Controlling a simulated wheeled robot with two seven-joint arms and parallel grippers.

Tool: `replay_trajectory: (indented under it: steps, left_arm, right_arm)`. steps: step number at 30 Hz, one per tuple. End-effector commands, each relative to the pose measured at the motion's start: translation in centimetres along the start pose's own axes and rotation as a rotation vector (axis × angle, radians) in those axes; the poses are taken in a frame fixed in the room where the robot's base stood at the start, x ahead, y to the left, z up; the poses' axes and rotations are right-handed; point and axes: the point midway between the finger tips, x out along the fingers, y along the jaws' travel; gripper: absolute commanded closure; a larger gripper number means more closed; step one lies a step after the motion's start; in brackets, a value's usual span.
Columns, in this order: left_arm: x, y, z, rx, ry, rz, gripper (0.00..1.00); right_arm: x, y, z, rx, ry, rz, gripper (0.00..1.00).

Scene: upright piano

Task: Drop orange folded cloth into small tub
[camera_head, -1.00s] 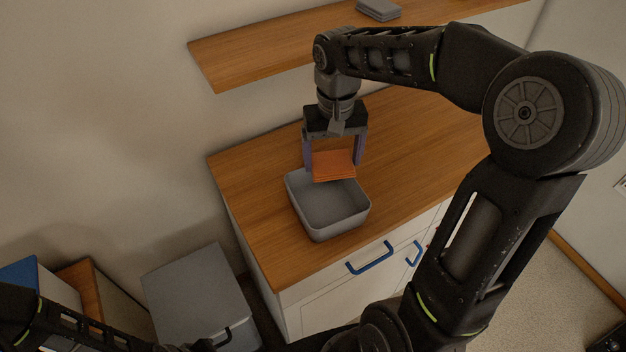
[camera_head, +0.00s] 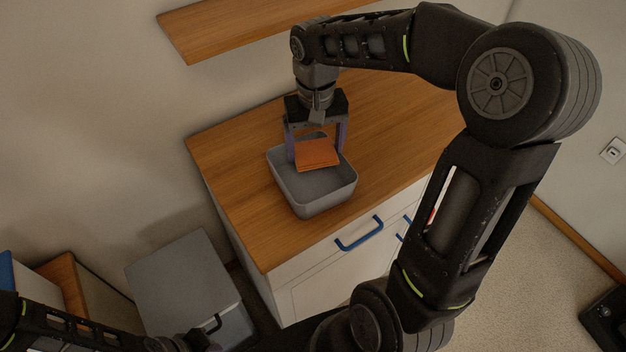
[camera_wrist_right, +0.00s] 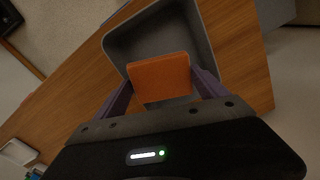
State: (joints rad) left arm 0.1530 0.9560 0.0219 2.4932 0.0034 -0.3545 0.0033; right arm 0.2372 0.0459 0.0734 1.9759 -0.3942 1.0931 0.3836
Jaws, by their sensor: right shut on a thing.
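The orange folded cloth (camera_head: 317,154) is held between the fingers of my right gripper (camera_head: 317,148), above the small tub. The cloth also shows in the right wrist view (camera_wrist_right: 160,78), with a purple finger on each side of it. The small tub (camera_head: 318,201) is a grey open box with rounded corners, standing upright on the wooden counter. Its inside looks empty where it shows; the cloth and gripper hide its back part. In the right wrist view the tub (camera_wrist_right: 117,42) lies beyond the cloth. My left arm shows at the bottom left, but its jaws are not clear.
The wooden counter (camera_head: 240,165) has free room around the tub. A wooden shelf (camera_head: 225,35) is on the wall behind. White drawers with a blue handle (camera_head: 359,233) are below the counter. A grey box (camera_head: 183,283) stands on the floor at left.

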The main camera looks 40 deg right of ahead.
Motion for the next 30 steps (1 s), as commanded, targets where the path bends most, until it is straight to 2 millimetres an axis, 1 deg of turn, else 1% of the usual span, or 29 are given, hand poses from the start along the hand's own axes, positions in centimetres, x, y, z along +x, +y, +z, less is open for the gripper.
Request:
replay_trajectory:
  steps: [1,3,12,13,15,18,19,26,30]
  left_arm:
    - [0.43,-0.14,-0.03,0.001,0.001,0.001,1.00]
    - [0.52,-0.15,-0.05,0.001,0.001,0.002,1.00]
    - [0.45,-0.12,-0.06,0.001,0.002,0.002,1.00]
    - [0.45,-0.12,-0.07,0.001,0.002,0.002,1.00]
    - [0.45,-0.13,-0.07,0.001,0.002,0.002,1.00]
    - [0.45,-0.13,-0.07,0.001,0.002,0.002,1.00]
    - [0.45,-0.13,-0.07,0.001,0.002,0.002,1.00]
    - [0.47,-0.14,-0.07,0.001,0.002,0.002,1.00]
    - [0.55,-0.17,-0.08,0.001,0.002,0.002,1.00]
  right_arm:
    - [0.58,0.00,0.00,0.000,0.000,0.000,0.50]
    - [0.76,0.00,0.00,0.000,0.000,0.000,0.50]
    - [0.74,0.00,0.00,0.000,0.000,0.000,0.50]
    - [0.74,0.01,0.01,0.000,0.000,0.000,0.15]
    - [0.74,0.01,0.01,0.000,0.000,0.000,0.09]
    - [0.74,0.01,0.01,0.000,0.000,0.000,0.01]
    - [0.74,0.01,0.01,0.000,0.000,0.000,0.00]
    - [0.70,0.01,0.00,0.000,0.000,0.000,0.00]
    - [-0.03,0.00,-0.04,0.000,0.001,0.000,0.00]
